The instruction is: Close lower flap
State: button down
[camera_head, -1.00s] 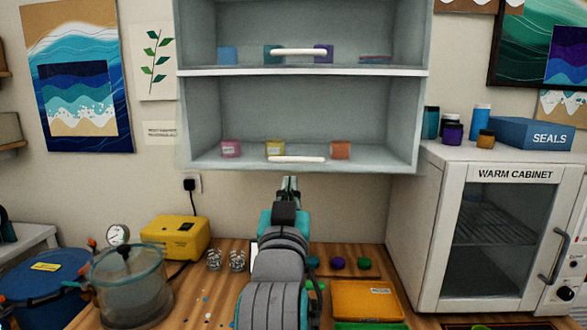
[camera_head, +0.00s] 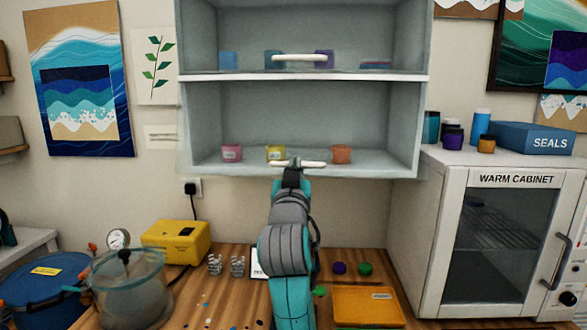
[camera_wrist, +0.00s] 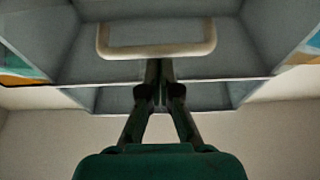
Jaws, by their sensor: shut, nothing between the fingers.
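The lower compartment (camera_head: 380,115) of the grey wall cabinet shows its inside in the head view. The lower flap's pale bar handle (camera_head: 315,165) lies across its bottom front edge. The flap panel itself is hard to make out. My gripper (camera_head: 291,168) is shut and empty, pointing up at the handle's left half. In the wrist view the handle (camera_wrist: 185,49) is a wide pale loop above the fingertips (camera_wrist: 160,66). The tips meet or nearly meet its near bar; I cannot tell whether they touch.
Small pink (camera_head: 231,153), yellow (camera_head: 275,153) and orange (camera_head: 341,154) containers stand in the lower compartment. The upper compartment has a similar handle (camera_head: 299,57). A warm cabinet (camera_head: 430,230) stands at right. The wooden bench below holds a yellow box (camera_head: 176,240) and an orange tray (camera_head: 368,306).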

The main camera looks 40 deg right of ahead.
jog(key=shift+w+d+f, duration=0.1)
dwell(0.3)
jog(key=shift+t+h, duration=0.4)
jog(key=w+d+f, duration=0.2)
jog(key=w+d, duration=0.1)
jog(key=w+d+f, duration=0.1)
jog(key=d, duration=0.1)
jog(key=shift+w, duration=0.2)
jog(key=shift+s, duration=0.1)
